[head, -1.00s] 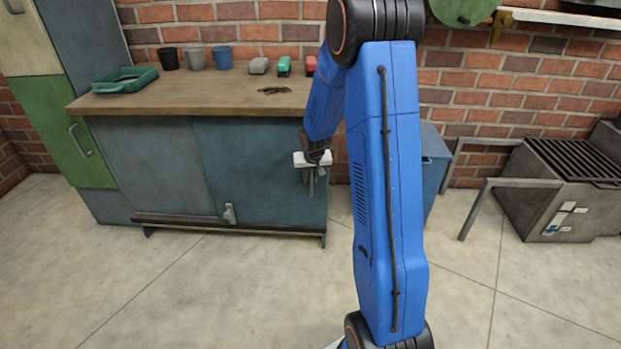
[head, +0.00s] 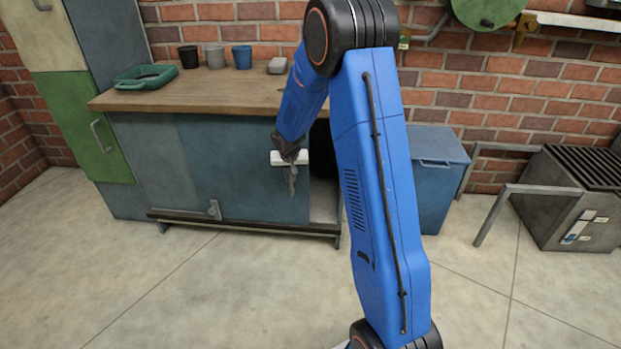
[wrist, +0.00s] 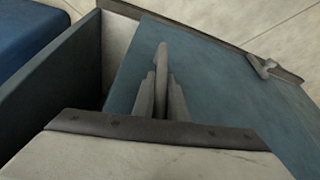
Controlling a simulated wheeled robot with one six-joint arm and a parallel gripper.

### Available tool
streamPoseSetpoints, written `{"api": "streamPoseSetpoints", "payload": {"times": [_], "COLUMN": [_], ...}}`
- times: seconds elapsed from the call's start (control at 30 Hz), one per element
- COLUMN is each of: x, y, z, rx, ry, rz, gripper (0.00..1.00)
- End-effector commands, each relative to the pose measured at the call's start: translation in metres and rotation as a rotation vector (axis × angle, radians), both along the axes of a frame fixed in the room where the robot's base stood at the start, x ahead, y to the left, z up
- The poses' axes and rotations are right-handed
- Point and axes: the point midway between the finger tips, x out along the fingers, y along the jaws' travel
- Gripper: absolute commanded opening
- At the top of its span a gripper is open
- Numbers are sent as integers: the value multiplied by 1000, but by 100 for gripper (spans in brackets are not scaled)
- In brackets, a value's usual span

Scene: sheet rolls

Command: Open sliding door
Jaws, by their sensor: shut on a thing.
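The blue-grey sliding door (head: 240,180) of the low cabinet stands partly open in the head view. A dark gap (head: 321,180) shows at its right end. My gripper (head: 292,183) is at the door's right part, shut on the door's upright handle. In the wrist view my gripper (wrist: 162,105) has its fingers together around the handle, and the door panel (wrist: 225,85) lies beyond them. The opening (wrist: 90,85) shows to the left of the door's edge. My arm hides part of the cabinet's right end.
A wooden worktop (head: 200,93) covers the cabinet, with a green tray (head: 146,77) and several cups on it. A small latch (head: 214,209) sits on the bottom rail (head: 250,226). A blue bin (head: 437,170) stands to the right. The floor in front is clear.

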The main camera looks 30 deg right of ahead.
Motion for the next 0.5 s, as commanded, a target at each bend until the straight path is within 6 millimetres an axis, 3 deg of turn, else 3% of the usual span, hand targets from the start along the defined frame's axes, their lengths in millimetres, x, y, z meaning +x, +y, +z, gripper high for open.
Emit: {"api": "streamPoseSetpoints", "payload": {"times": [0.03, 0.2, 0.5], "x": [12, 46, 97], "y": [19, 69, 146], "z": [0, -1, -1], "rx": [-1, 0, 0], "ry": [-1, 0, 0], "rz": [9, 6, 3], "gripper": [0, 0, 0]}}
